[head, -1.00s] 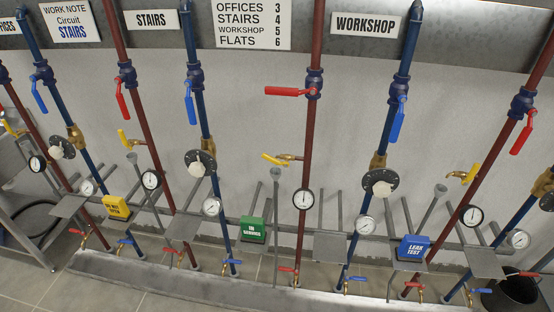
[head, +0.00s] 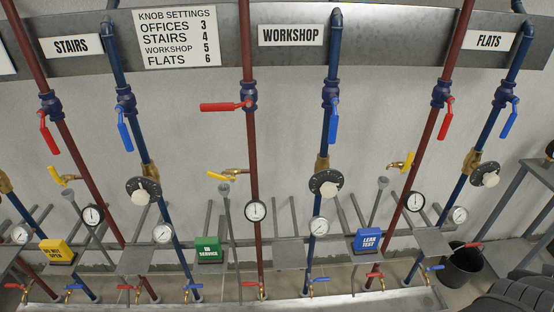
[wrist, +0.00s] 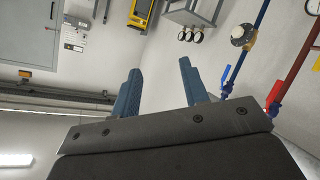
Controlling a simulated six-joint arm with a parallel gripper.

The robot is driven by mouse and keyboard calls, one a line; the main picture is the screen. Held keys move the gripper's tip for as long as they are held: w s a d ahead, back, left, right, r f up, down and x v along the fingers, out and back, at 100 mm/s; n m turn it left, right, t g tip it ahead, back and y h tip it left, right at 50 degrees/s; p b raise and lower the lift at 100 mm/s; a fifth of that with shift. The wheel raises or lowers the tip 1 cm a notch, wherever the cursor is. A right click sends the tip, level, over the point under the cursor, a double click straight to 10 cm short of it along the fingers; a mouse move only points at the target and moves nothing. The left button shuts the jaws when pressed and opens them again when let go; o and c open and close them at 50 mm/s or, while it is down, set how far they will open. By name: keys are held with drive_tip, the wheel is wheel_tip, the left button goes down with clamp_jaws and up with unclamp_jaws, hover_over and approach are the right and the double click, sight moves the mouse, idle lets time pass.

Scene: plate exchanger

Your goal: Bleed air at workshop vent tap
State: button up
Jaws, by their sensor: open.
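The WORKSHOP sign (head: 291,34) hangs between a red pipe (head: 253,150) and a blue pipe (head: 329,125). A small brass vent tap (head: 236,171) with a yellow handle (head: 219,176) sticks out left from this red pipe. A grey funnel-topped drain pipe (head: 225,195) stands just below it. Whether the tap is open or drips cannot be told. The red lever (head: 221,107) above lies crosswise to its pipe; the blue lever (head: 334,128) hangs along its pipe. My gripper (wrist: 160,65) is open and empty in the wrist view, with blue fingers apart, away from the tap.
Gauges, knobs and small drain taps crowd the lower pipes. Yellow (head: 57,252), green (head: 209,250) and blue (head: 368,240) tags stand on brackets. A black bucket (head: 462,266) and a grey bench (head: 535,190) are at right. A metal trough edge (head: 385,302) runs along the floor.

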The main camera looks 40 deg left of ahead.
drive_tip(key=w+a+r+n+t+y, duration=0.45)
drive_tip(key=w+a+n+y, duration=0.45)
drive_tip(key=w, duration=0.3)
drive_tip(key=w+a+f+n+g+y, duration=0.1)
drive_tip(key=a+f+n+y, duration=0.15)
drive_tip(key=a, duration=0.75)
drive_tip(key=w+a+f+n+y, duration=0.2)
drive_tip(key=a+f+y, duration=0.15)
drive_tip(key=a, duration=0.55)
drive_tip(key=w+a+f+n+g+y, duration=0.1)
drive_tip(key=a+f+n+y, duration=0.15)
drive_tip(key=a, duration=0.75)
drive_tip(key=n+g+y, duration=0.6)
drive_tip(key=n+y, duration=0.1)
drive_tip(key=n, duration=0.2)
approach(215, 177)
drive_tip(key=x, duration=1.2)
drive_tip(key=shift+w+a+r, duration=0.1)
drive_tip(key=shift+w+a, duration=0.05)
drive_tip(key=shift+a, duration=0.1)
